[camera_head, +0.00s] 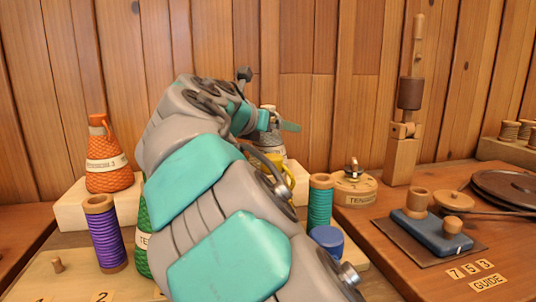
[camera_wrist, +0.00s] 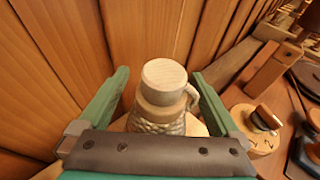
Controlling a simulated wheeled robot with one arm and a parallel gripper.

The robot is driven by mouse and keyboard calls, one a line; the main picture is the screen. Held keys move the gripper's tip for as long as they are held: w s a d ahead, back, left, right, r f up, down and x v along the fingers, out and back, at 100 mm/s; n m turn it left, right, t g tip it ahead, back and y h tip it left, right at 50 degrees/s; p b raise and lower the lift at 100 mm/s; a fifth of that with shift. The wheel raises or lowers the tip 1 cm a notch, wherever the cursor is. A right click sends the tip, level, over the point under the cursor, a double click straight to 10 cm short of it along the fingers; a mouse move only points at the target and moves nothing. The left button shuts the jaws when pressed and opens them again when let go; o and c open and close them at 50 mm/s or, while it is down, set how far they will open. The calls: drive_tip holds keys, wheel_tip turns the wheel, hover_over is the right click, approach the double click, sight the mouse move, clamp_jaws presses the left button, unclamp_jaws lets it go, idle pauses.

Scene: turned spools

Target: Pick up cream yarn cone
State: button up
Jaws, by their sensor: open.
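The cream yarn cone (camera_wrist: 160,118) stands upright in the wrist view, with a pale round wooden top and a knitted-looking body below. In the head view the cone (camera_head: 272,149) is mostly hidden behind my arm, and part of its label shows. My gripper (camera_wrist: 160,76) is open, with one green finger on each side of the cone's top. Gaps show between the cone and both fingers. In the head view my gripper (camera_head: 272,124) is at the cone's upper part. The cone's lower body is hidden by my gripper's palm.
The wooden plank wall (camera_head: 300,60) is close behind the cone. An orange cone (camera_head: 107,165), a purple spool (camera_head: 105,235) and a green spool (camera_head: 319,203) stand nearby. A round wooden tension piece (camera_head: 354,188) sits to the right, near an upright wooden post (camera_head: 402,155).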

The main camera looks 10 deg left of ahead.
clamp_jaws()
idle(0.8)
drive_tip(key=shift+r, duration=0.1)
